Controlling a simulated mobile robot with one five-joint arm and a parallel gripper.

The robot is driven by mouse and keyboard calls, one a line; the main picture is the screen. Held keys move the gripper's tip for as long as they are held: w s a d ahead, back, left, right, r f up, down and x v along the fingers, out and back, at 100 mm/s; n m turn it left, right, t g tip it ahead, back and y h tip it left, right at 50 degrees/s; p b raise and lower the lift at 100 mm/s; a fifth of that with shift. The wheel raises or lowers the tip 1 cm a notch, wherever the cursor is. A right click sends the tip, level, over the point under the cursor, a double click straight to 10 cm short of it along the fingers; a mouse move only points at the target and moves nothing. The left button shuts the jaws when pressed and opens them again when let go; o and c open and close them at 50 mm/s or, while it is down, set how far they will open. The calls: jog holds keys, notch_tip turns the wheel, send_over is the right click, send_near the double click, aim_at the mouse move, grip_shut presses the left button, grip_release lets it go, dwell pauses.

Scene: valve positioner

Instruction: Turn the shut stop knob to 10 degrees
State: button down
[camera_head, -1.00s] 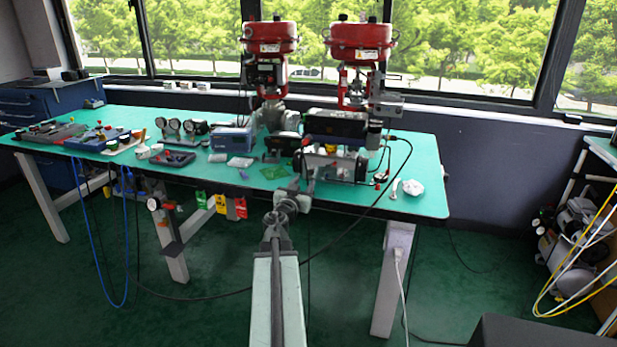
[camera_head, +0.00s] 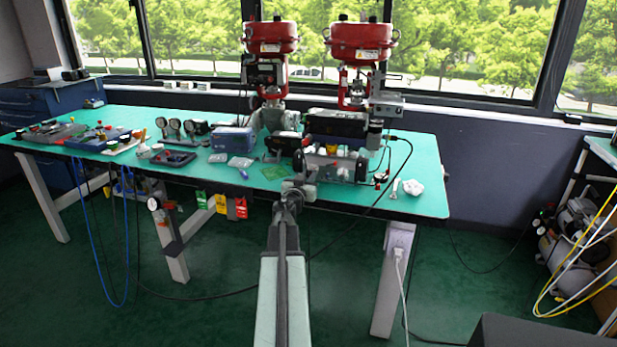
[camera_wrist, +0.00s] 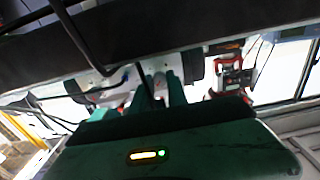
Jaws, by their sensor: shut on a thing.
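The valve positioner unit (camera_head: 335,123) is a dark box at the right part of the green bench, with a metal assembly (camera_head: 345,168) below it. My gripper (camera_wrist: 158,82) shows in the wrist view with its two green fingers close together, reaching up to the pale assembly. It is shut on a small part between the fingertips, which I take to be the shut stop knob; the fingers largely hide it. In the head view my wrist and gripper (camera_head: 300,168) are at the front of the assembly, too small to show the fingertips. The knob's angle cannot be read.
Two red-topped valve actuators (camera_head: 270,38) (camera_head: 360,41) stand at the back of the bench (camera_head: 425,185). A blue box (camera_head: 232,140), gauges (camera_head: 190,127) and trays lie to the left. Black cables run close to the assembly. Open floor lies in front.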

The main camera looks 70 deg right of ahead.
jog(key=c, duration=1.3)
grip_release()
jog(key=a, duration=0.8)
jog(key=shift+s, duration=0.2)
